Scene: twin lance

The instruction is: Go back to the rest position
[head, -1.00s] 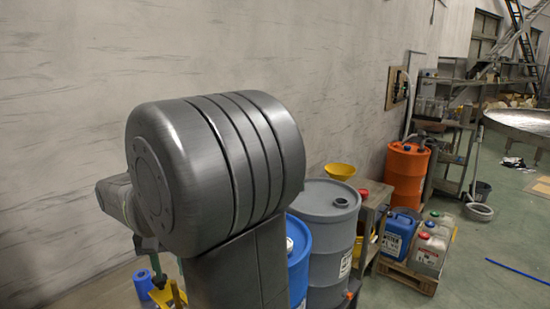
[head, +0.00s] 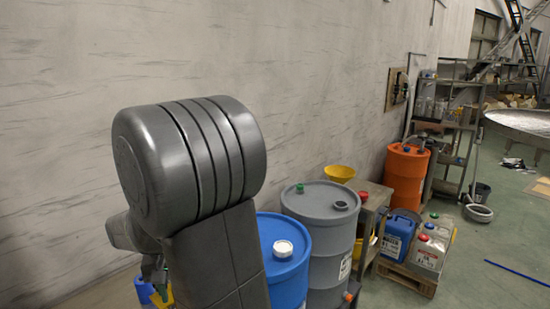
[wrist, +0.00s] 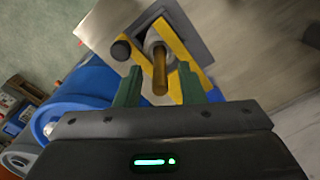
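My gripper (wrist: 160,82) shows in the wrist view with its two green fingers spread apart. Nothing is held between them. A brown rod-like handle (wrist: 159,70) stands beyond the fingertips, in line with the gap, in front of a yellow and grey stand (wrist: 177,50). In the head view my dark grey arm fills the left middle.
A blue drum (head: 287,262) and a grey drum (head: 322,205) stand just right of my arm. Behind them are a yellow funnel (head: 340,173), an orange drum (head: 405,172) and containers on a pallet (head: 405,277). The wall (head: 240,60) runs behind my arm. Open floor lies at the right.

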